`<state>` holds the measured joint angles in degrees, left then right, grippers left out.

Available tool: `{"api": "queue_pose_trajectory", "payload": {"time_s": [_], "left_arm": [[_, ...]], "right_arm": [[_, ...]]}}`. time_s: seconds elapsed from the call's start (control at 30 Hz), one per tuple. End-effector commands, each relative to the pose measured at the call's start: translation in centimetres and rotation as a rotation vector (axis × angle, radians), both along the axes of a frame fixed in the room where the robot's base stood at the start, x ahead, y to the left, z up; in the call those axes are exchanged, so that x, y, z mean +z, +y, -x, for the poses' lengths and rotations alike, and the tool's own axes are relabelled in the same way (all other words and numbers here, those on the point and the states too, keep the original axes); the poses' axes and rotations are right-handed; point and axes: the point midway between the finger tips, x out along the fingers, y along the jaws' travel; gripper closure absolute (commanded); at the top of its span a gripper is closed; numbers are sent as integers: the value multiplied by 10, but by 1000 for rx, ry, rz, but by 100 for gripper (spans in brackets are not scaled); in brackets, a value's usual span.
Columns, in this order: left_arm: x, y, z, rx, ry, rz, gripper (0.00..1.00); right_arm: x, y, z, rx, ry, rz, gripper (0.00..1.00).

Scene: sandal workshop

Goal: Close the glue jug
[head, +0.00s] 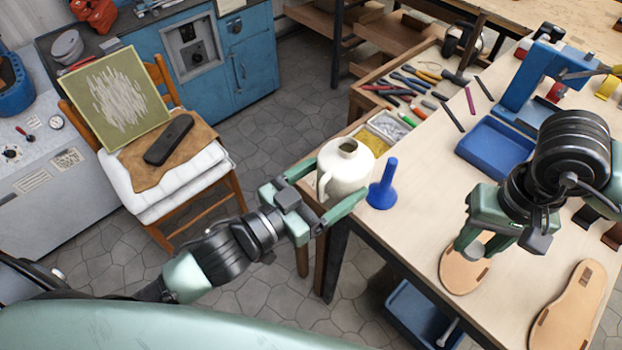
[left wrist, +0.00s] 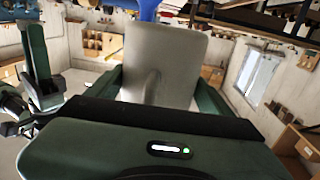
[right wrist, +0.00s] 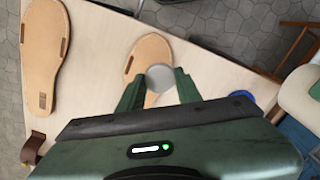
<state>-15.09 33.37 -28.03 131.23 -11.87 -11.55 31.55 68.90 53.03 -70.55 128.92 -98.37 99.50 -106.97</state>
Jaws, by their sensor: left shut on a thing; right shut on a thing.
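The glue jug (head: 343,172) is a cream-white jug with a handle, upright at the left edge of the workbench, its dark mouth uncovered. My left gripper (head: 325,190) is shut on the jug, one finger on each side; the jug also fills the space between the fingers in the left wrist view (left wrist: 165,65). My right gripper (head: 480,245) is over the bench, well to the right of the jug. In the right wrist view it is shut on a small grey round cap (right wrist: 160,78).
A blue funnel-shaped piece (head: 382,188) stands right beside the jug. Tan sandal soles (head: 568,310) lie below and right of my right gripper. A blue tray (head: 495,148) and a tool box (head: 415,85) lie further back. The bench between the funnel and my right gripper is clear.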

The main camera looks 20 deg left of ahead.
Motion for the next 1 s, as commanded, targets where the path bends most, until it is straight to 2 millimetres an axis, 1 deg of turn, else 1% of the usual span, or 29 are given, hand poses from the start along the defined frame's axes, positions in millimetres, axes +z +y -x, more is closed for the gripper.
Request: {"api": "queue_pose_trajectory", "payload": {"time_s": [0.1, 0.23, 0.63, 0.73, 0.87, 0.97, 1.0], "left_arm": [[2, -9, -4, -45, -5, 0, 92], [2, -14, -6, -69, -3, -1, 92], [1, -15, -6, -76, 1, -1, 92], [1, -15, -6, -76, 0, 0, 92], [2, -15, -6, -76, 0, 0, 92], [2, -15, -6, -76, 0, 0, 92], [2, -15, -6, -76, 0, 0, 92]], "right_arm": [[0, 0, 0, 0, 0, 0, 100], [0, 0, 0, 0, 0, 0, 100], [0, 0, 0, 0, 0, 0, 100], [3, 4, -4, -5, -2, -3, 100], [15, 22, -21, -22, -8, -13, 100], [32, 44, -40, -47, -12, -22, 100], [41, 56, -48, -58, -13, -26, 100]]}}
